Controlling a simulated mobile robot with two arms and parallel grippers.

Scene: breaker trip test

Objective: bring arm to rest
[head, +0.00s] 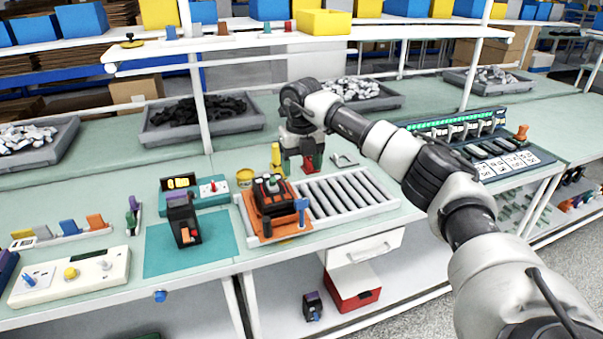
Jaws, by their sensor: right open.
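My right arm reaches in from the right. Its gripper (302,165) points down over the workbench, behind the roller tray. Its jaws are open. A small red thing (308,163) shows at the fingertips; I cannot tell whether they touch it. A black device with a red-marked top (274,192) sits on an orange plate (262,228) at the left end of the roller tray (345,192). My left gripper is not in view.
A dark breaker-like block (184,222) stands on a teal mat (160,250). A white button panel (70,273) lies at left. A teal-green test panel (475,135) stands at right. A shelf (390,33) spans above. Grey trays (160,134) line the back.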

